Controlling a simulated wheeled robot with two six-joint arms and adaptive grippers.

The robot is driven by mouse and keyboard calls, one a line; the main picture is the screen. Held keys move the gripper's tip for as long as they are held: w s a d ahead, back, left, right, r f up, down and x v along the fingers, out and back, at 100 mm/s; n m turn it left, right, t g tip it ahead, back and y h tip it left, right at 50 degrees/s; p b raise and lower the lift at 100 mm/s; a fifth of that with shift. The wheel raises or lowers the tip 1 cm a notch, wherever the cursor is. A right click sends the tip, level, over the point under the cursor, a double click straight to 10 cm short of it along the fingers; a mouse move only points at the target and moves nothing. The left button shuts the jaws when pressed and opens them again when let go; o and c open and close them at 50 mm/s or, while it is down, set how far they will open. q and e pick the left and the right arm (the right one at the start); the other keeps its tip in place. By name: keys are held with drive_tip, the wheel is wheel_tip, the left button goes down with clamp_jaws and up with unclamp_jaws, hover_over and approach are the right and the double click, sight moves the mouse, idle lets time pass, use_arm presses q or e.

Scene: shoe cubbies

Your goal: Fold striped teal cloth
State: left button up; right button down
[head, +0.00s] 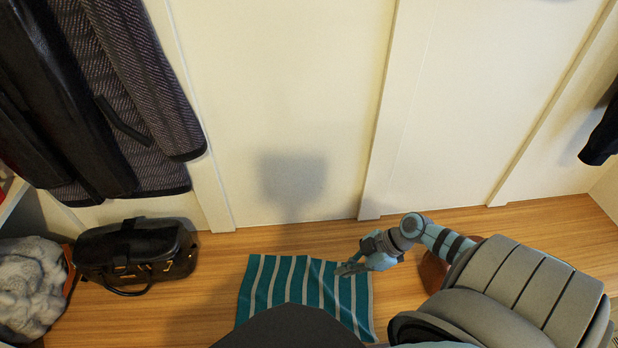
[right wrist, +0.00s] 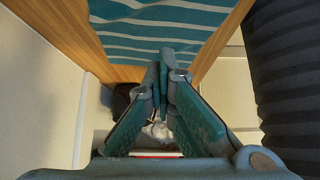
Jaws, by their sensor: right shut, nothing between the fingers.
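The teal cloth with white stripes (head: 290,285) lies spread on the wooden bench, its lower part hidden behind my own body. It also shows at the top of the right wrist view (right wrist: 165,28). My right gripper (head: 345,269) is at the cloth's upper right part, over or touching it; I cannot tell which. In the right wrist view the right gripper's fingers (right wrist: 161,75) are together with nothing between them. My left gripper is not in view.
A black handbag (head: 135,255) and a grey fluffy item (head: 30,290) sit on the bench to the left. Dark coats (head: 90,100) hang above them. The bench (head: 290,237) behind the cloth is clear, up to a cream panelled wall (head: 290,110).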

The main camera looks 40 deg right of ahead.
drive_tip(key=s+d+f+b, duration=0.1)
drive_tip(key=d+f+b, duration=0.1)
drive_tip(key=s+d+f+b, duration=0.1)
drive_tip(key=f+b, duration=0.1)
drive_tip(key=f, duration=0.1)
drive_tip(key=s+d+f+b, duration=0.1)
drive_tip(key=d+f+b, duration=0.1)
drive_tip(key=shift+s+d+f, duration=0.3)
drive_tip(key=shift+s+f, duration=0.05)
drive_tip(key=shift+f, duration=0.05)
drive_tip(key=shift+s+d+f+b, duration=0.3)
drive_tip(key=shift+d+f+b, duration=0.2)
drive_tip(key=shift+f+b, duration=0.1)
drive_tip(key=shift+s+d+f+b, duration=0.4)
drive_tip(key=shift+d, duration=0.1)
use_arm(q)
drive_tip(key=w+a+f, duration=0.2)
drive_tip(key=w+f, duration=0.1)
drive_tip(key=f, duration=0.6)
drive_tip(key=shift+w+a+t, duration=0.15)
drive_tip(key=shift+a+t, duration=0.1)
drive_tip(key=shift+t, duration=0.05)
use_arm(e)
drive_tip(key=shift+r, duration=0.1)
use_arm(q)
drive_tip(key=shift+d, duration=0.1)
use_arm(e)
drive_tip(key=c, duration=0.8)
unclamp_jaws()
